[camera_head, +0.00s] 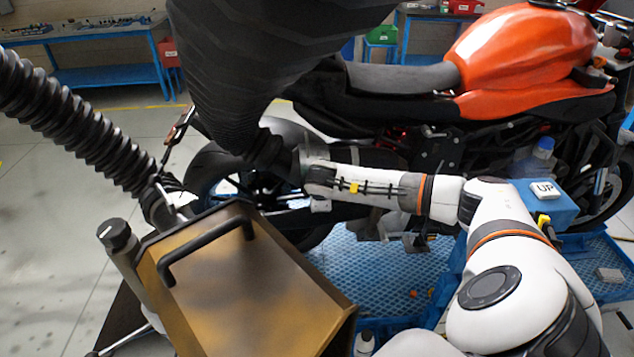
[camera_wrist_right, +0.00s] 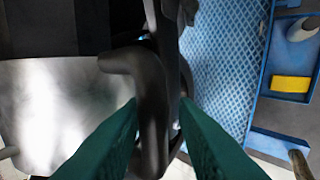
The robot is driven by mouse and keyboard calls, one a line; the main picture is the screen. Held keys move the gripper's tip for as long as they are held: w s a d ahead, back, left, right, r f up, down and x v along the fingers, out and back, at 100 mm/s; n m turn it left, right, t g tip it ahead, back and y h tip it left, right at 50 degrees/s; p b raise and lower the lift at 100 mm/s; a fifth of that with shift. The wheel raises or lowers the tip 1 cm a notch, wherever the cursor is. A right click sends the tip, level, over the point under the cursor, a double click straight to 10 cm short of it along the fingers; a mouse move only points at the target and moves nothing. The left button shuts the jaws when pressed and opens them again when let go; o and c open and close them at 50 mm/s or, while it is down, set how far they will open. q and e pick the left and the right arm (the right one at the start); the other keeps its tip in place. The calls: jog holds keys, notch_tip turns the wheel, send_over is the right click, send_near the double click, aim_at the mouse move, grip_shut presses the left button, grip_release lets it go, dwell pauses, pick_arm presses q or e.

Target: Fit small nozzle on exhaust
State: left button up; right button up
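A large black hose (camera_head: 245,60) hangs from the top and narrows to a dark nozzle (camera_head: 268,150). My right gripper (camera_head: 312,190) is just below that spot. In the right wrist view its green fingers (camera_wrist_right: 158,108) stand close on both sides of a bent black handle (camera_wrist_right: 152,85), seemingly the nozzle's, and appear shut on it. My left gripper is out of view.
A brown box (camera_head: 235,280) with a black handle and a ribbed hose (camera_head: 80,125) fills the lower left. The orange motorcycle (camera_head: 520,50) stands over a blue perforated platform (camera_head: 375,270). Blue workbenches line the back. Floor at the left is clear.

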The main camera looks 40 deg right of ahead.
jog(key=shift+o, duration=1.2)
jog(key=shift+r, duration=0.15)
jog(key=b+v, duration=0.3)
jog(key=v, duration=0.9)
jog(key=shift+s, duration=0.1)
